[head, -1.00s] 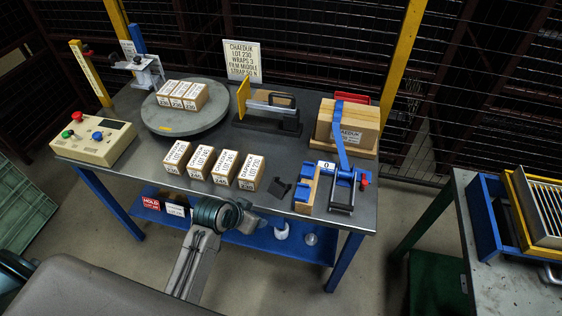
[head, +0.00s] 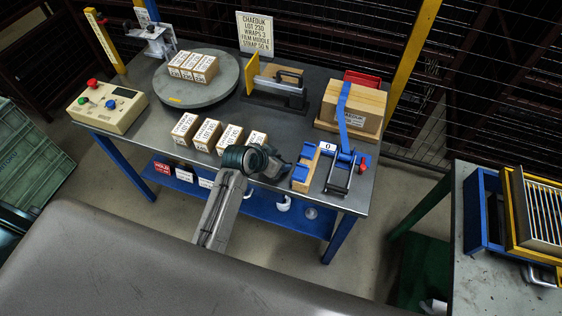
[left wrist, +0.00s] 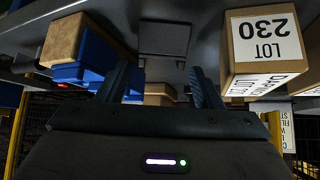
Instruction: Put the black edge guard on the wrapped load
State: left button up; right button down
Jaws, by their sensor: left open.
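The black edge guard (left wrist: 163,40) is a small dark bent plate on the table, seen in the left wrist view ahead of and between my fingers, not held. My left gripper (left wrist: 163,88) is open and empty. In the head view my left gripper (head: 278,169) is at the table's front, by the small cartons, and mostly hides the guard. A large brown box with a blue strap (head: 356,105) stands on a board at the right. Several small cartons (head: 194,66) sit on the grey round turntable (head: 205,93). I cannot make out any film on either. My right gripper is not in view.
A row of labelled cartons (head: 208,134) stands left of my gripper. A wooden block with blue pieces (head: 303,173) and a blue strap tool (head: 340,176) stand close on its right. A black stand with a yellow plate (head: 275,88) is behind. A control box (head: 108,105) is far left.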

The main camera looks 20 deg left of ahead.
pick_arm(q)
jog(key=shift+p+x, duration=0.3)
jog(key=shift+x, duration=1.55)
jog(key=shift+s+a, duration=0.1)
jog(key=shift+a, duration=0.05)
jog(key=c, duration=0.8)
jog(key=shift+r, duration=0.1)
